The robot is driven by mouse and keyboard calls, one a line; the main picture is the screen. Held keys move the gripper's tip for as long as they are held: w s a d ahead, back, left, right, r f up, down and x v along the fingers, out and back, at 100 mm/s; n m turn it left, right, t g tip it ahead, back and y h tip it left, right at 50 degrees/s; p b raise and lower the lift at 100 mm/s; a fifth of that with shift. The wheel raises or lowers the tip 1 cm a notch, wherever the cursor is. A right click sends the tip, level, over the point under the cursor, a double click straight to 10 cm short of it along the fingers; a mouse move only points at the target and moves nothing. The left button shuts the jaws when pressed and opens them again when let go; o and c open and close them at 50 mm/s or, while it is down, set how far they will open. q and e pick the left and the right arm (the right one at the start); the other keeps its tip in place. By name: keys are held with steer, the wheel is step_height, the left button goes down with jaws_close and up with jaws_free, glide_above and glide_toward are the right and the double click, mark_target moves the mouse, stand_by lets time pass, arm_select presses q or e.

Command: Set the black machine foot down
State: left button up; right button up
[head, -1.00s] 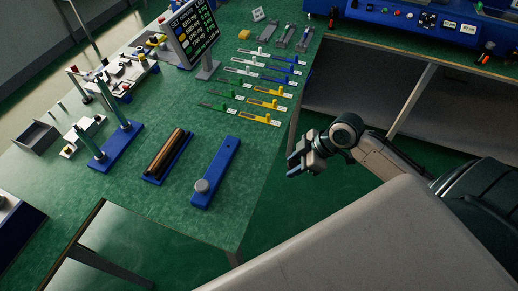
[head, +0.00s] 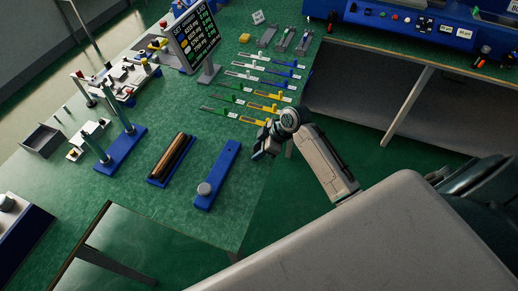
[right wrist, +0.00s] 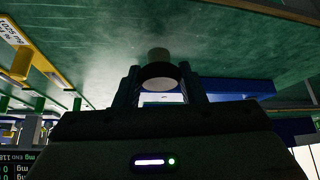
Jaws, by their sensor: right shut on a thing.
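My right gripper (head: 262,152) is over the right edge of the green bench, to the right of the blue plate with a grey knob (head: 217,175). In the right wrist view, its two fingers (right wrist: 160,92) are shut on the black machine foot (right wrist: 160,71). The foot shows as a dark round disc with a grey stub above it. In the head view the foot is too small and dark to tell from the fingertips. The bench top shows beyond it in the wrist view, and I cannot tell the gap between them. My left gripper is not in view.
Yellow, green, white and blue gauge strips (head: 262,90) lie in rows behind the gripper. A wooden-looking roll on a blue base (head: 172,159) and a blue stand with two posts (head: 121,150) are to the left. Green bench top (head: 225,222) is clear near the front corner.

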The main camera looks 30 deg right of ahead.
steer(key=shift+f, duration=0.55)
steer(key=shift+f, duration=0.15)
steer(key=o, duration=1)
steer(key=shift+o, duration=0.2)
steer(key=b+v, duration=0.2)
steer(key=v, duration=1)
steer(key=shift+b, duration=0.3)
